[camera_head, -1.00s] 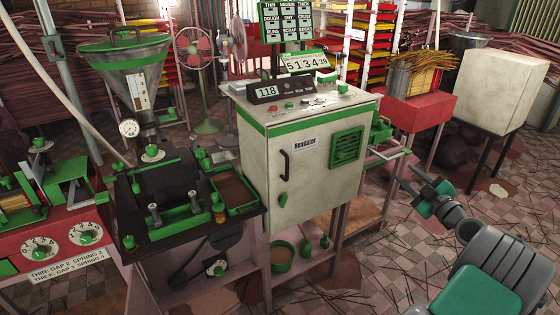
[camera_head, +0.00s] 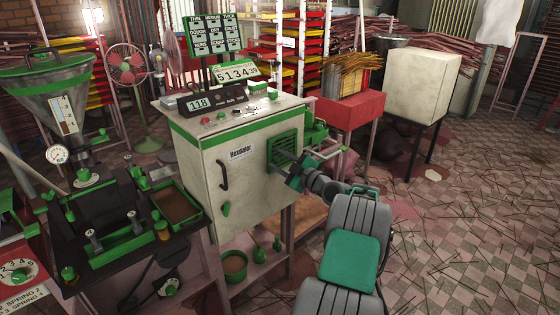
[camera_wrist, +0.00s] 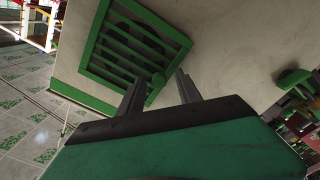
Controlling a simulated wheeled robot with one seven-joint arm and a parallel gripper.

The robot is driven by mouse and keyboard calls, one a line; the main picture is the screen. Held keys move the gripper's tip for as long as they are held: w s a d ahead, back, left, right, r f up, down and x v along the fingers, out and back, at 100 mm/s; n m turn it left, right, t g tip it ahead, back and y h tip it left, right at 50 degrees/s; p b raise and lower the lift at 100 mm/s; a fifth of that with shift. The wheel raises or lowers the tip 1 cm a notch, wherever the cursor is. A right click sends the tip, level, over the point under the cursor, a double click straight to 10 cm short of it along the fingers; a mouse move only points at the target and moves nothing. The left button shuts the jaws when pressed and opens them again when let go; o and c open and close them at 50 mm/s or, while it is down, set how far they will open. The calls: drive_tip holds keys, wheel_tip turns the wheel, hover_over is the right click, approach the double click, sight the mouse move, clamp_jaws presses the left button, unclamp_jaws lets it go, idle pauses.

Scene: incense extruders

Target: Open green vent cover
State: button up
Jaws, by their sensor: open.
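The green vent cover (camera_head: 284,150) is a slatted square grille on the front of the white Hexdalor cabinet (camera_head: 240,190), at its right side. It looks closed against the panel. It also shows in the wrist view (camera_wrist: 135,50), tilted, above my fingers. My gripper (camera_head: 292,165) is in front of the vent's lower right part and hides some of it.
The cabinet front also has a dark door handle (camera_head: 223,175) and a green knob (camera_head: 226,209). A black machine (camera_head: 95,215) with green trays stands at left. A red box (camera_head: 345,108) stands behind my arm. The floor (camera_head: 460,230) at right is clear but for scattered sticks.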

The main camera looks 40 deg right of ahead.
clamp_jaws()
idle(0.4)
idle(1.0)
